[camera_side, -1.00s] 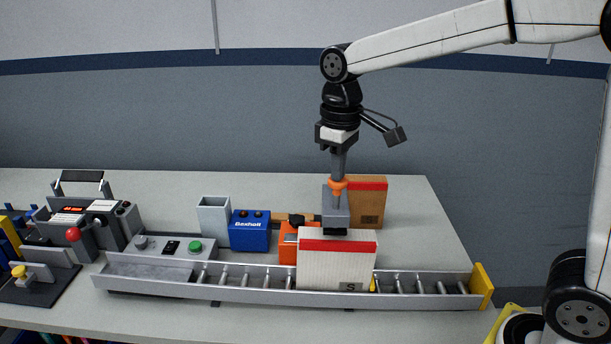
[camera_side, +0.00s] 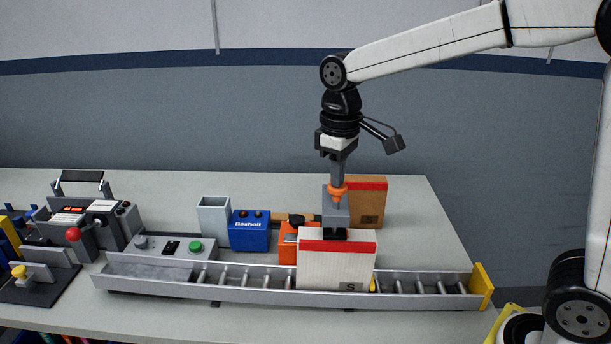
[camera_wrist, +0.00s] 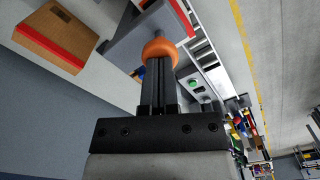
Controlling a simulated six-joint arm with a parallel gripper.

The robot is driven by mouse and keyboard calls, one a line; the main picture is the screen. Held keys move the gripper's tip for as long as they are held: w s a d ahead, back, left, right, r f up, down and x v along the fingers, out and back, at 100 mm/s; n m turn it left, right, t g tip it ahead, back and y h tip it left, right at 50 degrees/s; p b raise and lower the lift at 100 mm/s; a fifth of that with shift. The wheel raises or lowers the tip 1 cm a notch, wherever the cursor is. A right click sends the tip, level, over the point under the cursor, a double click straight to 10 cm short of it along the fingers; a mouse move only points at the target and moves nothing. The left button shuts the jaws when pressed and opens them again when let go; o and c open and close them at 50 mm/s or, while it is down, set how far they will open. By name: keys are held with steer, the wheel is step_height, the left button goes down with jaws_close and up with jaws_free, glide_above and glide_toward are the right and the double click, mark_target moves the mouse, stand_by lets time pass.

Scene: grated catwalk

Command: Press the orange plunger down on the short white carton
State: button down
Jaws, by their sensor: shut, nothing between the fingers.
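The short white carton (camera_side: 336,271), with a red band along its top and an "S" mark, stands upright on the roller conveyor. A grey stamp-like device (camera_side: 336,210) with a dark pad sits at the carton's top; it also shows in the wrist view (camera_wrist: 142,28). The orange plunger (camera_side: 338,192) is on top of it and shows in the wrist view (camera_wrist: 159,53). My gripper (camera_side: 338,181) is directly above, pointing down, its fingers shut together with tips at the plunger. In the wrist view, my gripper (camera_wrist: 158,68) appears to touch the plunger. The exact contact between pad and carton is unclear.
A brown carton (camera_side: 369,204) with a red band stands behind. A blue box (camera_side: 249,231), a grey open bin (camera_side: 213,217) and an orange device (camera_side: 288,249) are left of the stamp. The conveyor (camera_side: 425,288) ends at a yellow stop (camera_side: 482,286). Table is bare at far right.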

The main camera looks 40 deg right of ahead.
step_height(320, 180, up, 9)
steer(key=shift+r, duration=0.2)
stand_by(1.3)
steer(key=s+d+f+m+t, duration=0.1)
steer(key=s+f, duration=0.4)
steer(key=f, duration=0.7)
steer(key=s+d+f+m+t, duration=0.1)
steer(key=s+f, duration=0.4)
steer(key=f, duration=0.8)
steer(key=shift+s+d+m+t, duration=0.3)
steer(key=shift+s+d+m, duration=0.15)
steer(key=shift+d, duration=0.5)
steer(key=shift+w, duration=0.1)
